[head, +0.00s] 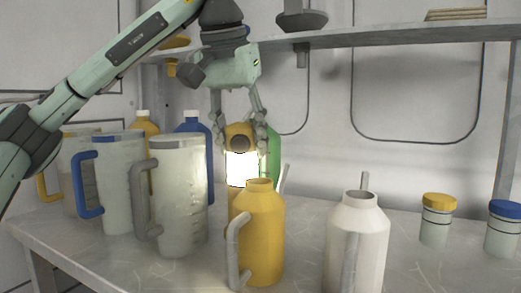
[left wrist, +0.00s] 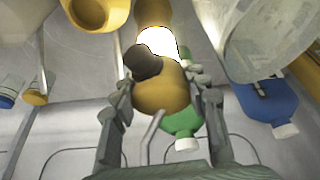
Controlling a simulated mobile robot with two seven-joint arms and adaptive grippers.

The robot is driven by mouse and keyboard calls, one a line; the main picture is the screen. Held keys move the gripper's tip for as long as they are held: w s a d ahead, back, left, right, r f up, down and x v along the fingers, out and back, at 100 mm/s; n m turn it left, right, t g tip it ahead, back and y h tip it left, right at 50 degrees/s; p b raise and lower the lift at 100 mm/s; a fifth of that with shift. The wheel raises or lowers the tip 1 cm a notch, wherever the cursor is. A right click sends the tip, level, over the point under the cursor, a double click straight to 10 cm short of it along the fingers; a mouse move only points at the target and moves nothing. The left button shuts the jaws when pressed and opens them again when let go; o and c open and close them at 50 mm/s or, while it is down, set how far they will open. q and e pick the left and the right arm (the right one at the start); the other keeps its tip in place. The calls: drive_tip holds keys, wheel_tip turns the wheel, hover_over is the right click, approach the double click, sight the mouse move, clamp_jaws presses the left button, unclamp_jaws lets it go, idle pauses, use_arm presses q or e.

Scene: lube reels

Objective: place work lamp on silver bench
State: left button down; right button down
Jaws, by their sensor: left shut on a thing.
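The work lamp (head: 241,168) has a yellow body, a dark knob and a brightly glowing white section. My left gripper (head: 243,133) reaches down from above and is shut on its upper part. In the left wrist view, the lamp (left wrist: 163,92) sits between the two fingers (left wrist: 160,98). The lamp is over the silver bench (head: 305,245), at the back behind the yellow can. Its lower end is hidden in the head view, so I cannot tell whether it touches the bench. My right gripper is not in view.
A yellow can (head: 262,230) stands in front of the lamp, with a white can (head: 357,245) to its right. Clear jugs (head: 182,200) crowd the left, and a green bottle (head: 273,155) is behind the lamp. Two jars (head: 436,220) stand right. A shelf (head: 370,38) runs above.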

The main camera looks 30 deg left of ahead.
use_arm(q)
drive_tip(key=w+d, duration=0.1)
drive_tip(key=w+d+f, duration=0.1)
drive_tip(key=shift+w+d, duration=0.1)
drive_tip(key=shift+w, duration=0.2)
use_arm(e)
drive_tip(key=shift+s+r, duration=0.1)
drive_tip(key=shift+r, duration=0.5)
use_arm(q)
drive_tip(key=shift+f, duration=0.2)
drive_tip(key=c, duration=0.8)
unclamp_jaws()
